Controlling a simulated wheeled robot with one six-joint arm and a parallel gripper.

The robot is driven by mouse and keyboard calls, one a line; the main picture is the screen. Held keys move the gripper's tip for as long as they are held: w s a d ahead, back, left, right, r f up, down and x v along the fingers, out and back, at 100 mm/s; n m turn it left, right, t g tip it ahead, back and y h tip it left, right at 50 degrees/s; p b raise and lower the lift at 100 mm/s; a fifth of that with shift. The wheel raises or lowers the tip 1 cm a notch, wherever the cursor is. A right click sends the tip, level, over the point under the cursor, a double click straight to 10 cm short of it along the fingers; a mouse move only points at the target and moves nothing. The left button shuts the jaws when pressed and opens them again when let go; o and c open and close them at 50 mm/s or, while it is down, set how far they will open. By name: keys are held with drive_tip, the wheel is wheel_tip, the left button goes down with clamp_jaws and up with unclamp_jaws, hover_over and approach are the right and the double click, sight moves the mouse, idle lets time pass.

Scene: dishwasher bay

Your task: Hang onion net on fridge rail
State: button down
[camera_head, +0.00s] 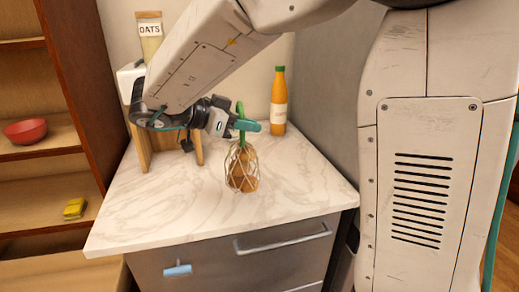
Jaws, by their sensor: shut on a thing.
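The onion net (242,169) is a pale mesh bag with brown onions inside and a green loop at its top. It shows in the head view at the middle of the marble counter. My gripper (245,125) reaches in from the left and is shut on the green loop above the net. The net is upright below the gripper; I cannot tell whether its bottom touches the counter. A silver bar handle (282,238) runs along the grey front below the counter; I cannot tell whether it is the fridge rail.
An orange bottle (279,103) stands at the back of the counter (290,185). A jar labelled OATS (150,38) is at the back left. A blue piece (178,270) is on the grey front. Left shelves hold a red bowl (25,130) and a yellow item (75,208).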

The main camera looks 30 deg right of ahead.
drive_tip(key=shift+w+d, duration=0.25)
drive_tip(key=w+d+f, duration=0.2)
drive_tip(key=d, duration=0.5)
drive_tip(key=w+d+f, duration=0.2)
drive_tip(key=d+f, duration=0.1)
drive_tip(key=d, duration=0.5)
drive_tip(key=shift+w, duration=0.15)
drive_tip(key=shift+f, duration=0.1)
drive_tip(key=c, duration=1.5)
unclamp_jaws()
